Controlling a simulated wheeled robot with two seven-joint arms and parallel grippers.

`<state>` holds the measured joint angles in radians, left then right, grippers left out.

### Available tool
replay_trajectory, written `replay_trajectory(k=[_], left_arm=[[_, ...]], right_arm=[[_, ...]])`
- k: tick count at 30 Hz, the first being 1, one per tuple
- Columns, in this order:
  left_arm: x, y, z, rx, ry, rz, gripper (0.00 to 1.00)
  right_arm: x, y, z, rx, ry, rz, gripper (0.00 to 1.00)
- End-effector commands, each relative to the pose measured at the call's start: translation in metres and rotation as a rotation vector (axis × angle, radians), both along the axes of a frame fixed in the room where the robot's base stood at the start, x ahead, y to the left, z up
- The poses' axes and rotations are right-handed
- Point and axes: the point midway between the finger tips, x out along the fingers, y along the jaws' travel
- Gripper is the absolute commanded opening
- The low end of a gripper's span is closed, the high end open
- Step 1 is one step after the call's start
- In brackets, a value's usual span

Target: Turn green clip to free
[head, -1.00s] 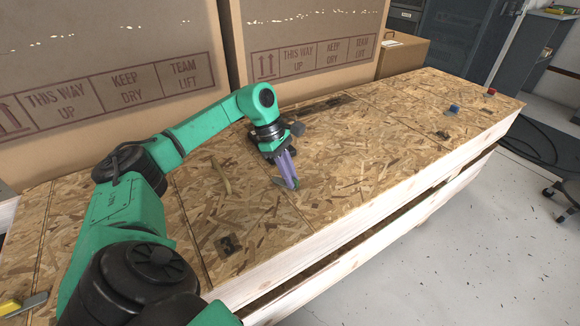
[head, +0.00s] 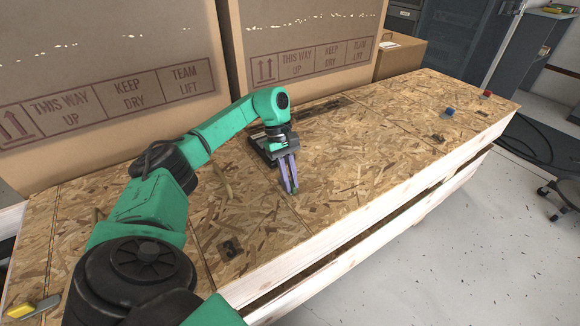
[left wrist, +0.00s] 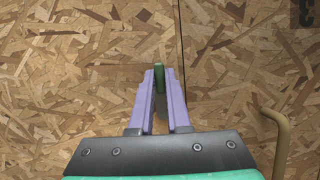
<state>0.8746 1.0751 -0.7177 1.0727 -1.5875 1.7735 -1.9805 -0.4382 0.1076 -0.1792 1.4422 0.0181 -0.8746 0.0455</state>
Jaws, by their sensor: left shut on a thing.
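The green clip (left wrist: 160,78) shows in the left wrist view as a narrow, rounded green piece between the tips of my left gripper (left wrist: 160,88). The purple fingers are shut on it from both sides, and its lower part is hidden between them. In the head view my left gripper (head: 293,190) points down and toward the front edge over the wooden crate top (head: 370,165). The clip is too small there to make out clearly. Whether the clip touches the board cannot be told. My right gripper is not in view.
A tan curved handle (left wrist: 277,140) is right of the fingers in the left wrist view. Large cardboard boxes (head: 310,40) stand behind. A blue piece (head: 449,110) and a red piece (head: 487,93) sit at the far right. A yellow-ended tool (head: 22,310) lies lower left.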

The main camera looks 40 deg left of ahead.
Motion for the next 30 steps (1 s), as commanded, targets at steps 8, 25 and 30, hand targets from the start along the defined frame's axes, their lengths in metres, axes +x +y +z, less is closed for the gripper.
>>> replay_trajectory(k=[8,25,30], left_arm=[[0.0,0.0,0.001,0.0,-0.002,-0.002,0.0],[0.003,0.005,0.013,0.002,-0.005,0.001,0.45],[0.007,0.018,0.05,0.0,-0.007,0.002,0.45]], right_arm=[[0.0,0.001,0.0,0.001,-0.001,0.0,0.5],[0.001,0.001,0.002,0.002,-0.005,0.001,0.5],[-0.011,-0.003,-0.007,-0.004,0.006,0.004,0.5]])
